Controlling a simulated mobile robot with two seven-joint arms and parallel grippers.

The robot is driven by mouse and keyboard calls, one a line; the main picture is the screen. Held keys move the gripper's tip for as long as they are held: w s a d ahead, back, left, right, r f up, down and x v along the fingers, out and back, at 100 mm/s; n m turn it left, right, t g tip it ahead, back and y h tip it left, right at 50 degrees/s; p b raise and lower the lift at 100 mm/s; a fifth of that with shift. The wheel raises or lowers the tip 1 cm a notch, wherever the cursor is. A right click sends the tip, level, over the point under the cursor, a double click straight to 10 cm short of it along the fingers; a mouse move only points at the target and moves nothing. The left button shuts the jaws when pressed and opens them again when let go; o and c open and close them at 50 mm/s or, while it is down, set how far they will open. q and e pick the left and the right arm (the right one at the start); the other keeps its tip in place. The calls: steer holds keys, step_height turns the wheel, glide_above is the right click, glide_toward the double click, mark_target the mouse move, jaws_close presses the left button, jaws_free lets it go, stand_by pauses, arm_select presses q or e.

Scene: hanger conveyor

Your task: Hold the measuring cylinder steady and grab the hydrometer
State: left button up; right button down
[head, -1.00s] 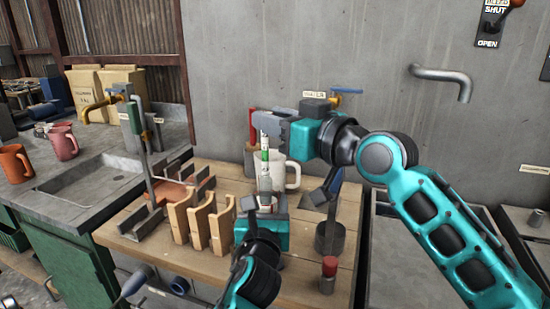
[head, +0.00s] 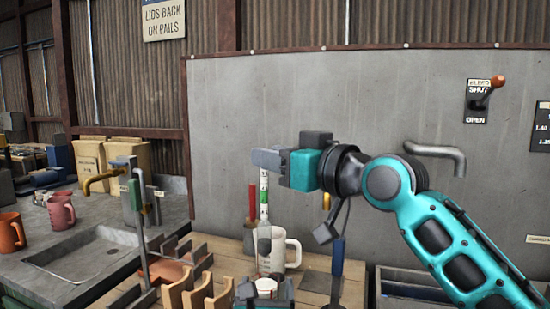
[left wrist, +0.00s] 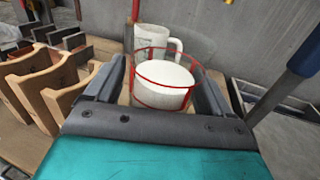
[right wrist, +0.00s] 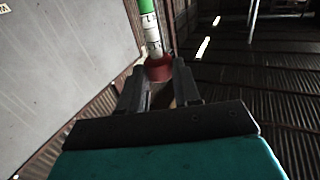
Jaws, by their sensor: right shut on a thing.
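The measuring cylinder (left wrist: 163,85) stands between the fingers of my left gripper (left wrist: 164,80), its clear wall edged in red and white inside. The fingers meet it on both sides. In the head view the cylinder (head: 266,284) is low in the middle, with little of my left gripper showing. My right gripper (head: 267,160) is above it, shut on the top of the hydrometer (head: 264,200), which hangs upright with white and green bands and a dark bulb. In the right wrist view the hydrometer's red end (right wrist: 158,69) is between the fingertips.
A white mug (head: 292,248) stands close behind the cylinder. Wooden cradles (head: 198,297) are to its left, a blue-handled tool (head: 337,256) to its right. A sink with a brass tap (head: 100,181) lies further left. The grey wall (head: 330,95) rises behind.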

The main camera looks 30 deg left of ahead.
mark_target(266, 246)
arm_select(q)
steer(key=shift+o, duration=0.5)
steer(key=shift+r, duration=0.1)
step_height(266, 246, up, 10)
steer(key=shift+f, duration=0.1)
steer(key=shift+s, duration=0.1)
